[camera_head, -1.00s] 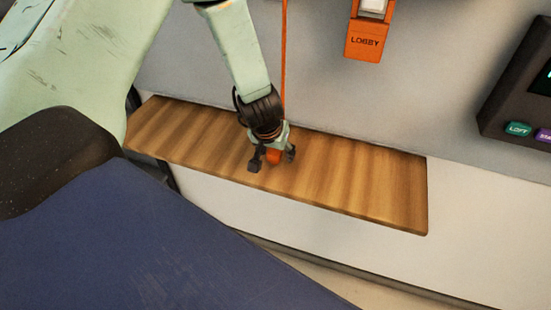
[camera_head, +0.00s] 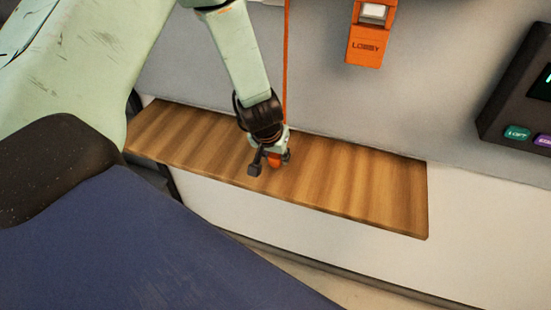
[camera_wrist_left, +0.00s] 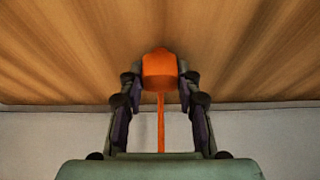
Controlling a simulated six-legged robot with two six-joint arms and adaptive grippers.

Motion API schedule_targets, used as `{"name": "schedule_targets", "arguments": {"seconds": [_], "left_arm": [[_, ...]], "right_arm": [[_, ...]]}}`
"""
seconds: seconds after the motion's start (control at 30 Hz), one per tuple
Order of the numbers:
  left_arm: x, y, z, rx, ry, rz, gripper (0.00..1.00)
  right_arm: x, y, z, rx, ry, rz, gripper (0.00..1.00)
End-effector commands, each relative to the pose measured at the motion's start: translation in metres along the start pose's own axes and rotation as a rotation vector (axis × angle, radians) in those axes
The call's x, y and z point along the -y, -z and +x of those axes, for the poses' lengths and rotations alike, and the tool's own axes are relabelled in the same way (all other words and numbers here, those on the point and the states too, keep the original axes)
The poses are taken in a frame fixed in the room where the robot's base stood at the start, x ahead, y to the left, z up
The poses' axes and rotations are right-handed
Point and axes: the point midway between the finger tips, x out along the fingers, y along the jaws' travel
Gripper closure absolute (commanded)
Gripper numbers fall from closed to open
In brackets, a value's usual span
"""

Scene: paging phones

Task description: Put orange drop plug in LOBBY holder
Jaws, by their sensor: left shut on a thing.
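The orange drop plug (camera_head: 274,160) is between the fingers of my left gripper (camera_head: 270,164), just over the wooden shelf. In the left wrist view the plug (camera_wrist_left: 160,72) sits between the two fingertips of my left gripper (camera_wrist_left: 160,80), which is shut on it. An orange cord runs from the plug; in the head view the cord (camera_head: 287,70) hangs down the wall behind my wrist. The orange LOBBY holder (camera_head: 366,45) is on the wall, up and to the right of the gripper. My right gripper is not in view.
The wooden shelf (camera_head: 360,190) runs along the wall, with bare room right of my gripper. A dark panel (camera_head: 515,90) with a green LOFT button (camera_head: 517,133) and a purple button is at the right edge. The grey wall (camera_head: 330,90) between cord and holder is clear.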

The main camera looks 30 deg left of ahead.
Motion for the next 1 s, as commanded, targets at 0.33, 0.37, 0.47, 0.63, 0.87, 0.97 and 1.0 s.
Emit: {"name": "schedule_targets", "arguments": {"seconds": [0.33,0.37,0.47,0.63,0.87,0.97,1.0], "left_arm": [[0.000,0.013,-0.033,0.001,-0.001,-0.002,1.00],[0.000,0.015,-0.038,0.001,-0.001,-0.002,1.00],[0.000,0.022,-0.055,0.001,-0.001,-0.002,1.00],[0.000,0.032,-0.078,0.000,-0.001,-0.003,1.00],[0.000,0.036,-0.089,0.001,0.000,-0.001,1.00],[0.000,0.037,-0.091,0.002,0.000,0.000,1.00],[0.000,0.037,-0.092,0.002,0.000,-0.001,1.00]], "right_arm": [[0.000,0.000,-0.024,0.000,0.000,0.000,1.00],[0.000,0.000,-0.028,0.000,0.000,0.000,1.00],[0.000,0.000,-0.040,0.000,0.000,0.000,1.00],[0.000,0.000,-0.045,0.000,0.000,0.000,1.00],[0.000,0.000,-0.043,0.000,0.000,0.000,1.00],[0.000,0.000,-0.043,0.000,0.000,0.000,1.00],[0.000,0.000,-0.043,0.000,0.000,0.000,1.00]]}}
